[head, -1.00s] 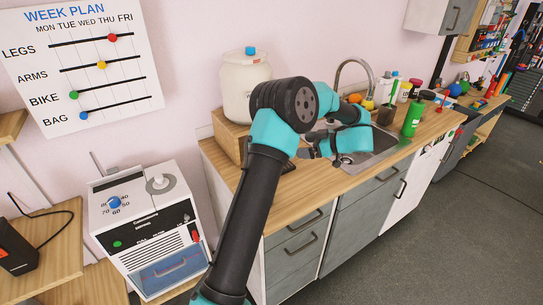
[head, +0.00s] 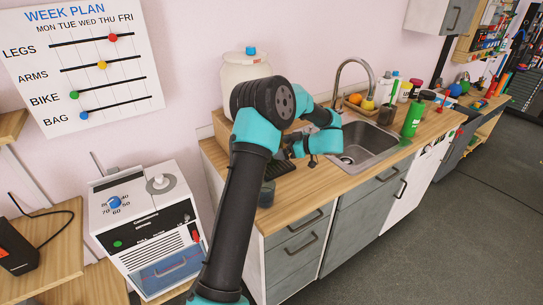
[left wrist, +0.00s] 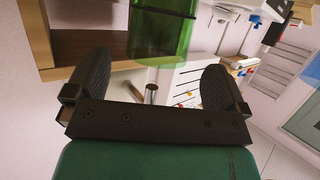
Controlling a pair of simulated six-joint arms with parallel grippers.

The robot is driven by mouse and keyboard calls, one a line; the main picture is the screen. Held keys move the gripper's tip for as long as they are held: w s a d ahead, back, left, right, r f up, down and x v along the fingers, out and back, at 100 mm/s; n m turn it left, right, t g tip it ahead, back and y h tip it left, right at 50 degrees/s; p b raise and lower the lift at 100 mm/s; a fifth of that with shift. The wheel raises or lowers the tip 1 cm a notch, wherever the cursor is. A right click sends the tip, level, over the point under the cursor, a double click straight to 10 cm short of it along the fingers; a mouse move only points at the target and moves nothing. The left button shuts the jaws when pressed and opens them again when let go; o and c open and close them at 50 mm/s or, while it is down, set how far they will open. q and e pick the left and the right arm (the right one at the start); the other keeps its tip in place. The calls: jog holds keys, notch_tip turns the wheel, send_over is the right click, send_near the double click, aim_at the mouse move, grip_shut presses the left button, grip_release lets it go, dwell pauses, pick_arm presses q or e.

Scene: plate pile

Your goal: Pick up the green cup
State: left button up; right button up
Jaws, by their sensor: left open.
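The green cup (left wrist: 162,32) is see-through and shows at the top middle of the left wrist view, cut off by the edge. It lies beyond the fingertips of my left gripper (left wrist: 157,70), roughly in line with the gap between them. That gripper is open and empty. In the head view, a dark see-through cup (head: 266,193) stands on the counter beside my forearm; it looks like the same cup. My left gripper (head: 291,147) is partly hidden behind my arm there, above the counter and left of the sink. My right gripper is not in view.
A wooden box (head: 226,134) with a white jar (head: 244,88) stands at the back of the wooden counter (head: 300,184). The sink (head: 371,139) and tap are to the right. A green bottle (head: 412,120) stands beyond the sink. The front counter strip is clear.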

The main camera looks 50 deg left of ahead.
pick_arm(q)
jog(key=x, duration=0.5)
jog(key=shift+w+a, duration=0.1)
jog(key=shift+c, duration=0.5)
jog(key=c, duration=1)
jog(key=shift+o, duration=0.2)
jog(key=shift+r, duration=0.35)
